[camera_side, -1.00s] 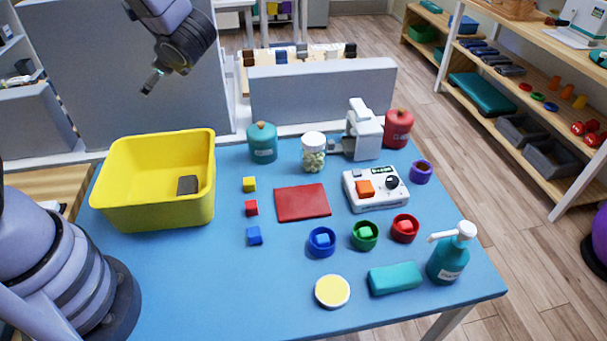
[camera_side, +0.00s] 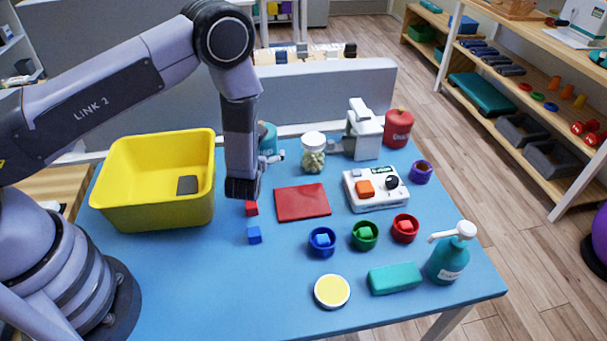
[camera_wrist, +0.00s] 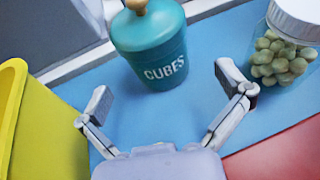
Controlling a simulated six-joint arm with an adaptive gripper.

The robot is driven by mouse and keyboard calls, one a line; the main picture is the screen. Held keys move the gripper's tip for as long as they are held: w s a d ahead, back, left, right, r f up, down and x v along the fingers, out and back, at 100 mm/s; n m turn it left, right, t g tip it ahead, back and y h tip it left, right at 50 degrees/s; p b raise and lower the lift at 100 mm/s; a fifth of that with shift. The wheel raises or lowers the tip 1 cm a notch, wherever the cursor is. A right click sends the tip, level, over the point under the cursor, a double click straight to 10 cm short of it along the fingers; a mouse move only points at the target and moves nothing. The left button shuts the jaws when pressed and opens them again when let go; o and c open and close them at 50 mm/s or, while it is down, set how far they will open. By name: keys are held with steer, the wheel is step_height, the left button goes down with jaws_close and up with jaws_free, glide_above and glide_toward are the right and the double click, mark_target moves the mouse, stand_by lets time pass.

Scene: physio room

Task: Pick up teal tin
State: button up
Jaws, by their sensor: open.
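The teal tin (camera_wrist: 155,58), lettered "CUBES" and topped with a tan knob, stands upright on the blue table in the wrist view. In the side view the tin (camera_side: 267,136) is mostly hidden behind my arm. My gripper (camera_wrist: 167,90) is open, with one finger to the left and one to the right of the tin's lower part. It looks empty and short of the tin. In the side view my gripper (camera_side: 274,158) points away from the camera toward the tin, its fingers partly hidden by the wrist.
A yellow bin (camera_side: 150,222) stands left of my gripper. A jar of green balls (camera_side: 313,160) stands close right of the tin, with a white device (camera_side: 362,135) and a red tin (camera_side: 397,128) beyond. A low grey wall (camera_side: 330,95) runs behind. A red mat (camera_side: 302,203) lies in front.

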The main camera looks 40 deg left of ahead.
steer(key=x, duration=0.7)
steer(key=shift+s+a+f, duration=0.15)
steer(key=shift+a+f, duration=0.05)
steer(key=shift+f, duration=0.05)
steer(key=c, duration=1.1)
steer(key=shift+r, duration=0.1)
